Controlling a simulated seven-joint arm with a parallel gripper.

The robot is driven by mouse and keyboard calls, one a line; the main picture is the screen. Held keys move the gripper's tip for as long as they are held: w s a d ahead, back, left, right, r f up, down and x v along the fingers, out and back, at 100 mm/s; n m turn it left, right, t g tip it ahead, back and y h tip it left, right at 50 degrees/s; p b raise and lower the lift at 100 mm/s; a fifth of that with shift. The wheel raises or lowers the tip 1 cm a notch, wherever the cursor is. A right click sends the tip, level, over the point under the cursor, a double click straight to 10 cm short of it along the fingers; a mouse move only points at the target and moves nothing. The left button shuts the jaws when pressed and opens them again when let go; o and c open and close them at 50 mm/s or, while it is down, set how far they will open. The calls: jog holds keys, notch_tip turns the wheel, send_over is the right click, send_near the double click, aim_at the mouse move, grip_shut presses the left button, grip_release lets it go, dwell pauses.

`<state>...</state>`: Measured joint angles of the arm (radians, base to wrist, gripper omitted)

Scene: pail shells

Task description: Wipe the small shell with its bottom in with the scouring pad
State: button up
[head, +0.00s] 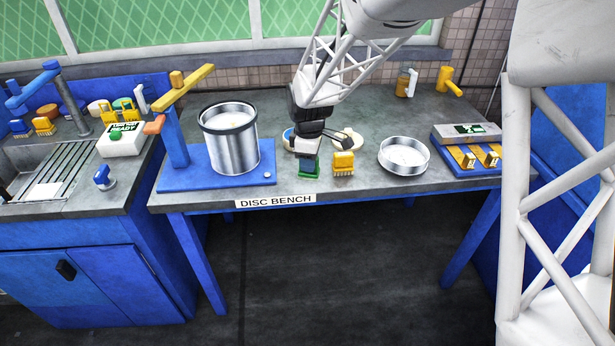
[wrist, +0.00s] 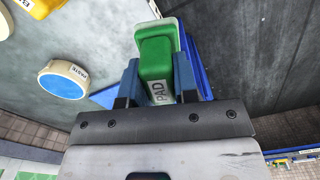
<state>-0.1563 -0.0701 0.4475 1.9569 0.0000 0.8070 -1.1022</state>
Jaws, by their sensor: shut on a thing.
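My gripper (head: 308,154) is shut on the green scouring pad (head: 309,169), near the front edge of the bench. In the wrist view the pad (wrist: 156,50), with a label reading PAD, sits between the two blue fingers of the gripper (wrist: 160,82). A shallow round metal shell (head: 404,166) with a pale floor stands on the bench to the right, apart from the pad. A tall metal shell (head: 235,150) with a dark band near its rim stands on a blue base to the left. Its lower inside is hidden.
A yellow brush (head: 344,162) stands just right of the pad. A round tub (wrist: 62,80) labelled PASTE lies nearby. A blue base (head: 185,178) with a yellow-armed post (head: 176,135) is left. A scale (head: 466,133) and yellow blocks (head: 474,157) are right. The back-middle bench is mostly clear.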

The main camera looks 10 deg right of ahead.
jog(key=w+d+r+m, duration=0.3)
jog(key=w+r+m, duration=0.25)
jog(key=w, duration=0.55)
jog(key=w+d+r+m, duration=0.2)
jog(key=w+r+m, duration=0.3)
jog(key=w, duration=0.6)
jog(key=s+a+r+n, duration=0.2)
jog(key=a+n, duration=0.5)
jog(key=a, duration=0.6)
jog(key=s+a+r+n, duration=0.1)
jog(key=a+r+n, duration=0.1)
jog(key=a+n, duration=0.5)
jog(key=a, duration=0.6)
jog(key=shift+s+r, duration=0.35)
jog(key=shift+f, duration=0.15)
